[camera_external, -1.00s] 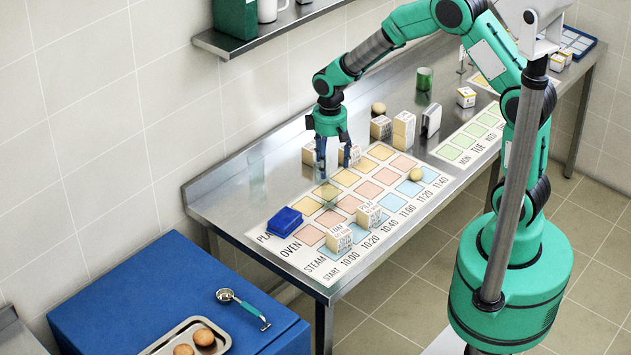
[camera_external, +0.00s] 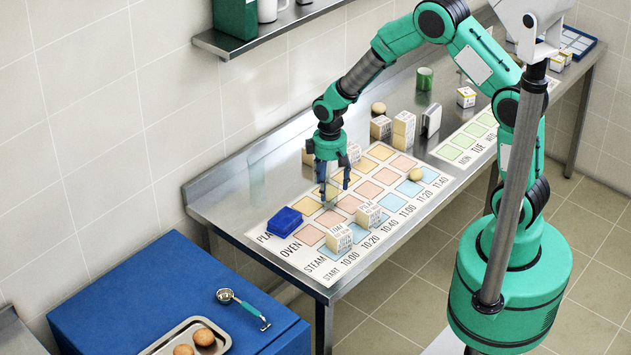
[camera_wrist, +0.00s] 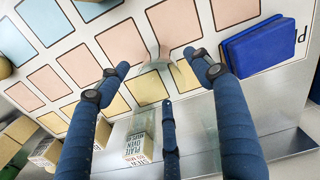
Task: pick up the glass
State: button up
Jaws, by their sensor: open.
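The glass (camera_wrist: 150,88) is clear and faint in the wrist view, between my spread fingertips, over the yellow and pink squares of the printed chart. Its outline blends with the chart, so its full shape is hard to tell. In the external view the glass (camera_external: 327,198) shows only as a pale trace by my fingertips. My gripper (camera_external: 335,193) points down over the chart with its fingers apart. In the wrist view my gripper (camera_wrist: 162,78) has dark blue fingers on both sides of the glass and a third finger below; I cannot tell whether any touches it.
A blue block (camera_external: 285,220) lies near the chart's left end and close to a finger in the wrist view (camera_wrist: 258,47). Labelled cubes (camera_external: 339,238) stand in front, with others behind the gripper. A green cylinder (camera_external: 424,78) stands farther back on the steel table.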

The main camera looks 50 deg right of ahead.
aim_at(330, 197)
jog(key=shift+s+f+b, duration=0.15)
jog(key=shift+f+b, duration=0.25)
jog(key=shift+f, duration=2.2)
jog(key=c, duration=1.4)
